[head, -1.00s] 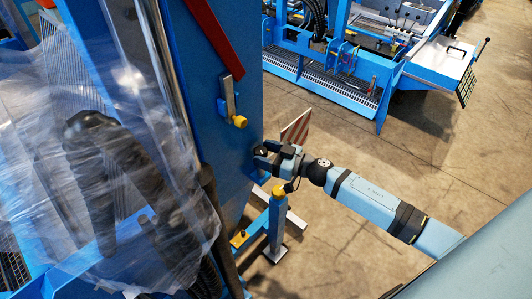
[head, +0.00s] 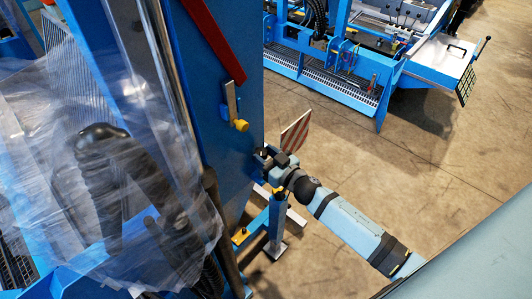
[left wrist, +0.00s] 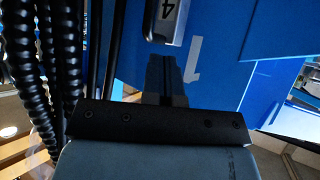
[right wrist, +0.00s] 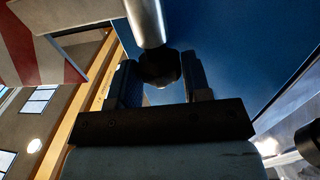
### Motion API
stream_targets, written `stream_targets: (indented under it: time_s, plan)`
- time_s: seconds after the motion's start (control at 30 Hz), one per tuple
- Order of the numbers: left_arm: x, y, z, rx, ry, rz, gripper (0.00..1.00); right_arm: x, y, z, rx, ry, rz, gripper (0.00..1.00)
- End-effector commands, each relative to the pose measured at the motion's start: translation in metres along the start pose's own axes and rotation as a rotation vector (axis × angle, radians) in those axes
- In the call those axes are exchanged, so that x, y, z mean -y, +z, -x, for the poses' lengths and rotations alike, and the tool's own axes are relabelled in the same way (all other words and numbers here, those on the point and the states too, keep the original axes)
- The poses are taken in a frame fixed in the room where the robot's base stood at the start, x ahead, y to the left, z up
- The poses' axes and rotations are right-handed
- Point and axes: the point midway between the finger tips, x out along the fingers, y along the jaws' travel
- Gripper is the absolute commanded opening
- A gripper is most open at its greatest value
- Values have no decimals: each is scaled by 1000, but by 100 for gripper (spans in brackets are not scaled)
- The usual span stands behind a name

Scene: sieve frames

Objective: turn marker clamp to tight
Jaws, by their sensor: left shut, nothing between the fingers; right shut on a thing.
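The marker clamp shows as a dark round knob (right wrist: 160,66) on a bright metal rod (right wrist: 146,22) in the right wrist view. My right gripper (right wrist: 158,78) has a finger on each side of this knob and is shut on it. In the head view my right gripper (head: 264,156) is at the right edge of the blue column, and the knob is hidden by it. My left gripper (left wrist: 166,75) is shut and empty in front of a blue panel; I cannot make it out in the head view. No tight mark is readable.
A red-and-white striped plate (head: 296,132) stands just behind my right gripper. A yellow knob (head: 241,125) sits higher on the blue column (head: 235,60). Clear plastic film (head: 60,180) covers the left side. Black hoses (left wrist: 65,60) run beside my left gripper. Floor is free at right.

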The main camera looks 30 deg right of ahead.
Motion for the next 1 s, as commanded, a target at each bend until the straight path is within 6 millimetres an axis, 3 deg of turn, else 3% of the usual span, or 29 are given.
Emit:
stream_targets:
  time_s: [0.43, 1.0]
  plan:
    - [0, 25, -14, 11, 1, 1, 0, 5, 2, -1, -2, 245, -4, 20]
    - [0, 24, -16, 2, 1, 1, 0, 5, 0, -1, -2, 300, 1, 20]
